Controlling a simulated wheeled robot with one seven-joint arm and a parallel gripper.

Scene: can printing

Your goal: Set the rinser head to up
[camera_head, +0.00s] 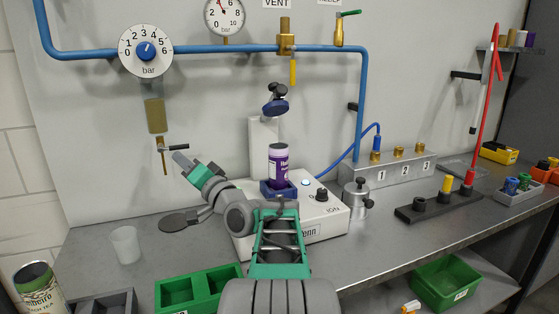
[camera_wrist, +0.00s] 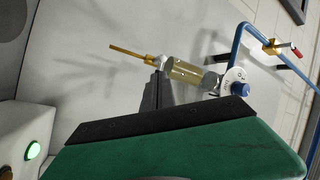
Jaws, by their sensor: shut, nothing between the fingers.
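The rinser is a white box (camera_head: 325,218) with a white column and a blue cradle (camera_head: 264,192) holding a purple can (camera_head: 278,160) upright. The dark blue round rinser head (camera_head: 275,106) hangs tilted above the can, apart from its top. My gripper (camera_head: 178,156) is shut and empty, up and left of the rinser near the wall fittings. In the wrist view my closed dark fingers (camera_wrist: 156,82) point toward the amber-bowled regulator (camera_wrist: 190,76). The rinser head is not in the wrist view.
My arm crosses in front of the rinser's left side. A clear cup (camera_head: 125,245) and green bins (camera_head: 198,289) stand at the left; a black rack (camera_head: 440,206) stands right.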

